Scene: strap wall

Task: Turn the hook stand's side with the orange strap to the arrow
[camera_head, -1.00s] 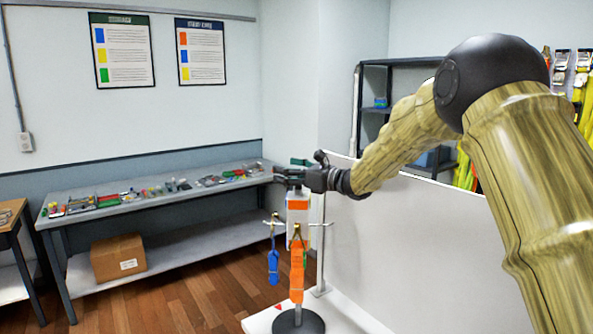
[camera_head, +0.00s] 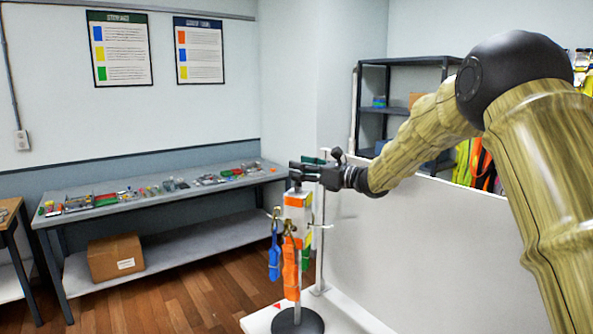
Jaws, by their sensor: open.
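The hook stand (camera_head: 298,202) stands upright on a round dark base (camera_head: 299,322), with a white block at the top of its post. One block face has an orange patch and the face to its right shows yellow. An orange strap (camera_head: 290,270) hangs from the front hook, left of the post. A blue strap (camera_head: 274,256) hangs from the left hook. A bit of green strap (camera_head: 305,260) shows behind. The red arrow (camera_head: 276,305) is on the white top, left of the base. My gripper (camera_head: 298,173) is open at the block's top; contact is unclear.
The white top (camera_head: 345,315) carries the stand. A white panel (camera_head: 400,235) rises behind and right of it. A long bench (camera_head: 150,196) with small parts stands at the left, with a carton (camera_head: 115,258) on its lower shelf.

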